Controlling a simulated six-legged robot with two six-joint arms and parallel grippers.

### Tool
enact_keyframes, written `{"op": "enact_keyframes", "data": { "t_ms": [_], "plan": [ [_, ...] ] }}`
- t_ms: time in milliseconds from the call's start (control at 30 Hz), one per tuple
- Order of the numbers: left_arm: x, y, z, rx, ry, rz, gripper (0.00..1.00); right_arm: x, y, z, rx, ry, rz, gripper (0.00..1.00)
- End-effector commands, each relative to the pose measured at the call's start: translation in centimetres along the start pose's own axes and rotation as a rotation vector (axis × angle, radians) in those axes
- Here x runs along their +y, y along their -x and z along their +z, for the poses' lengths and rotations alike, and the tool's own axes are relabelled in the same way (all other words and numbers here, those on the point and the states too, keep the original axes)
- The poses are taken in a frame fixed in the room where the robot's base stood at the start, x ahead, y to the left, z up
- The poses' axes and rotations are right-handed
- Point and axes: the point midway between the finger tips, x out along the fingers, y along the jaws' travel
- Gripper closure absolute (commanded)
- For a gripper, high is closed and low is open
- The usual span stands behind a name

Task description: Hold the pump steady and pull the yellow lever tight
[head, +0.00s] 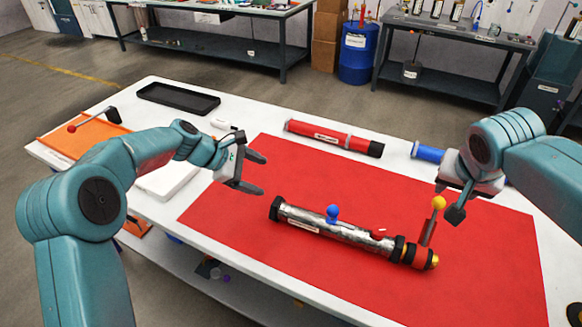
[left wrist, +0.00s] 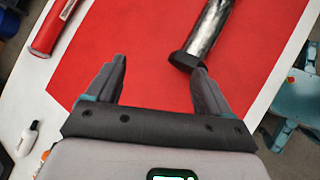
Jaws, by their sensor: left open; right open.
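The silver pump tube (head: 310,219) lies on the red mat (head: 230,205), with black ends and a blue knob (head: 333,213) on top. The yellow lever knob (head: 438,202) stands on an upright stem near the pump's right end. My left gripper (head: 262,172) is open and empty, above the mat and up-left of the pump's left end. In the left wrist view the pump's black end (left wrist: 185,62) shows beyond the right finger; I cannot tell whether they touch there. My right gripper (head: 447,203) is open, close to the yellow knob; whether it touches is unclear.
A red tube (head: 325,136) lies at the mat's far edge, and a blue tube (head: 428,152) lies behind my right gripper. A black tray (head: 178,98) sits at the back left of the white table. The mat's front left is clear.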

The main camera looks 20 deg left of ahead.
Motion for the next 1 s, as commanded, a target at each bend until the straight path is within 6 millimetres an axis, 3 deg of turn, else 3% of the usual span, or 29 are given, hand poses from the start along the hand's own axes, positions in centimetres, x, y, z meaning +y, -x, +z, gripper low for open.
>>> {"op": "enact_keyframes", "data": {
  "t_ms": [33,200,467,667,1000],
  "plan": [
    [-0.2,-1.4,2.5,0.018,-0.071,-0.099,0.19,0.0,0.0,0.0,0.0,0.0,0.0,0.57],
    [-1.6,-3.2,7.2,0.239,-0.207,-0.373,0.19,0.0,0.0,0.0,0.0,0.0,0.0,0.57],
    [-1.5,-2.2,10.4,0.597,-0.232,-0.474,0.19,0.0,0.0,0.0,0.0,0.0,0.0,0.57],
    [-1.6,-2.2,10.4,0.669,-0.221,-0.474,0.19,0.0,0.0,0.0,0.0,0.0,0.0,0.57],
    [-4.1,-6.8,6.0,0.666,-0.22,-0.477,0.19,0.0,0.0,0.0,0.0,0.0,0.0,0.57]
  ]
}}
